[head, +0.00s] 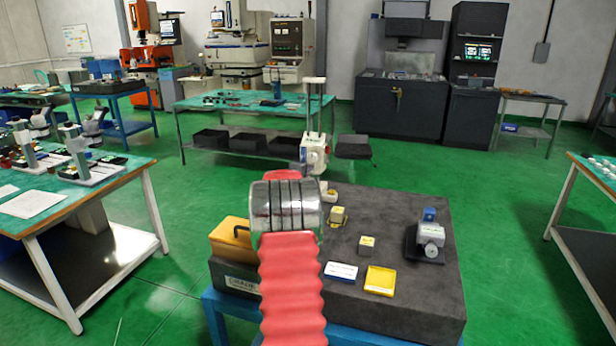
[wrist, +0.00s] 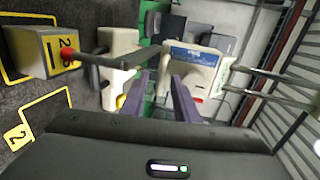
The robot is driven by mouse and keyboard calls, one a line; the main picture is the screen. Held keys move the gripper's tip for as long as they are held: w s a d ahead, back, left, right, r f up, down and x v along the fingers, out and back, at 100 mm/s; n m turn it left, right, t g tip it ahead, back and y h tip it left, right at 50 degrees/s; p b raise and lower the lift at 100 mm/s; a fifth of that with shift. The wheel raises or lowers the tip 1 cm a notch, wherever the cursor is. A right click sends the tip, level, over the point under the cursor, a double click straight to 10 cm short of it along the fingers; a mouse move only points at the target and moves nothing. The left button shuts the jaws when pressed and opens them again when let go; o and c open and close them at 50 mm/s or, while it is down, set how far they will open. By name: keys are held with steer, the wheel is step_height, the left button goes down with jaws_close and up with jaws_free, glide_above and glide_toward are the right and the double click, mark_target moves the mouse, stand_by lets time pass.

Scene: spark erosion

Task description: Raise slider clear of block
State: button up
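In the wrist view, the slider (wrist: 195,72) is a pale body with a blue label on a two-rod gauge. Its dark arm reaches left to a red ball tip at the block (wrist: 40,52), a grey block with a yellow face marked 25. The tip appears at that face; I cannot tell whether it touches. My gripper (wrist: 160,78) has two purple fingers apart, tips close to the slider's near edge; I see nothing gripped between them. In the head view, the slider (head: 315,152) shows beyond my arm, and the block (head: 338,215) sits on the dark slab; my fingers are hidden there.
The dark slab (head: 400,295) also carries a smaller block (head: 367,243), a dial device (head: 430,238), a white card (head: 341,271), a yellow tray (head: 380,281) and a yellow box (head: 230,238). The gauge rods (wrist: 280,85) run right in the wrist view. A green-topped bench (head: 240,98) stands behind.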

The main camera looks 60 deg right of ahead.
steer(key=shift+c, duration=0.4)
steer(key=shift+f, duration=0.1)
jaws_close()
